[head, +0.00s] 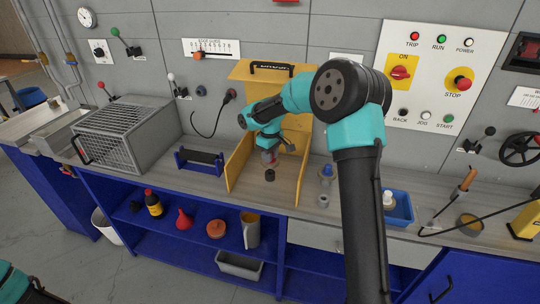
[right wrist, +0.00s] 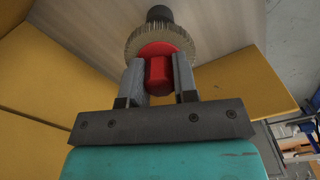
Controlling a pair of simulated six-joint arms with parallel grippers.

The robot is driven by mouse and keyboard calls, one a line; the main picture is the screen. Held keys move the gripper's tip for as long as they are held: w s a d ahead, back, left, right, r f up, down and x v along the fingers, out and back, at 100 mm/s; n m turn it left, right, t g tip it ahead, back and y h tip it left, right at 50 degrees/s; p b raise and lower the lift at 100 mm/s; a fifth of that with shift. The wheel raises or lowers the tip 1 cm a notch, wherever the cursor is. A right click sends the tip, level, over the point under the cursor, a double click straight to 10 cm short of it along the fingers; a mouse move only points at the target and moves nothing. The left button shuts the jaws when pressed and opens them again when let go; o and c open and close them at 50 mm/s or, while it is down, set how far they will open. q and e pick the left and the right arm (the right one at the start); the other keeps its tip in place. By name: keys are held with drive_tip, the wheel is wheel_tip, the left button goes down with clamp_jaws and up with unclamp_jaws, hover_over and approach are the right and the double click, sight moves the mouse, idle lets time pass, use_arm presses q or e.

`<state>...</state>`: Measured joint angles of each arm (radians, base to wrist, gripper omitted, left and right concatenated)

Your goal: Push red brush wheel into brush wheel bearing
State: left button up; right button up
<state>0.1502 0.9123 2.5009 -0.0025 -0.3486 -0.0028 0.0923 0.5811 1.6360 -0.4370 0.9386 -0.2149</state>
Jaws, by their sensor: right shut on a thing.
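My right gripper (head: 268,152) is inside the yellow open-fronted housing, pointing down. In the right wrist view its two fingers (right wrist: 159,82) are shut on the red hub of the brush wheel (right wrist: 160,70). The wheel's ring of pale bristles (right wrist: 135,40) shows beyond the fingers. A black cylinder (right wrist: 159,13), which looks like the brush wheel bearing, is just past the bristles. In the head view this dark bearing (head: 270,176) is on the worktop below the wheel. I cannot tell whether wheel and bearing touch. My left gripper is out of view.
Yellow side walls (head: 240,160) stand close on both sides of the gripper, with a yellow back panel behind. A blue roller stand (head: 200,162) and wire cage (head: 125,133) are to the left. A blue tray (head: 402,209) is to the right. The worktop's front strip is clear.

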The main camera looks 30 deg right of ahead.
drive_tip(key=shift+f, duration=1.95)
idle(0.6)
drive_tip(key=o, duration=1)
drive_tip(key=shift+r, duration=0.1)
wheel_tip(320, 180, up, 7)
drive_tip(key=shift+r, duration=0.15)
idle(0.6)
